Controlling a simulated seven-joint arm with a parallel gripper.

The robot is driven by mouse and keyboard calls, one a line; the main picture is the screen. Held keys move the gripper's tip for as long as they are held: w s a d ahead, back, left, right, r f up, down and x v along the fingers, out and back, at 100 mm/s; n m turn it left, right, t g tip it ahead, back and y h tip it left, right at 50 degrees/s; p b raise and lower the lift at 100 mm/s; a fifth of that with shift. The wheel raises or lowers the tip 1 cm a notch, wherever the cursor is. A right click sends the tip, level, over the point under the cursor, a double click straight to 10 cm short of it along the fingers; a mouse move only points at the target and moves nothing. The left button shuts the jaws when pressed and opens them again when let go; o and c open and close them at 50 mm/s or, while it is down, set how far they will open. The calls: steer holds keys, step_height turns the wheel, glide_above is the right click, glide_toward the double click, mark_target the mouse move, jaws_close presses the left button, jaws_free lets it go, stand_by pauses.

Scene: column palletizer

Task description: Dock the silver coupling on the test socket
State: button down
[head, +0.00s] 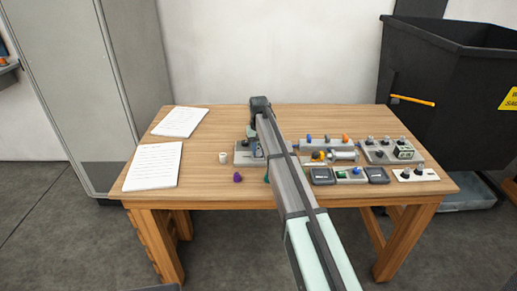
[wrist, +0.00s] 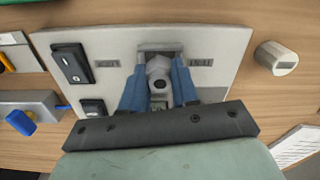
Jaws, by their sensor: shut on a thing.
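The silver coupling (wrist: 158,68) is a pale grey round piece with a dark opening, between the blue fingers of my gripper (wrist: 158,88) in the wrist view. The gripper is shut on it. It lies over a light grey panel (wrist: 225,45) with black rocker switches and small labels. I cannot tell which part of the panel is the test socket, or whether the coupling touches it. A grey frame-like piece shows just behind the coupling. In the head view my arm covers most of the panel (head: 242,160), and the gripper and coupling cannot be made out clearly.
A small white cylinder (head: 223,157) and a purple piece (head: 238,177) stand left of my arm. Papers (head: 153,166) lie at the table's left. Several blocks and switch boxes (head: 392,151) crowd the right. The left-front tabletop is mostly clear. A black bin (head: 445,85) stands behind right.

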mark_target(258, 148)
steer(key=c, duration=1.1)
jaws_free()
steer(key=shift+f, duration=0.1)
steer(key=shift+r, duration=5.5)
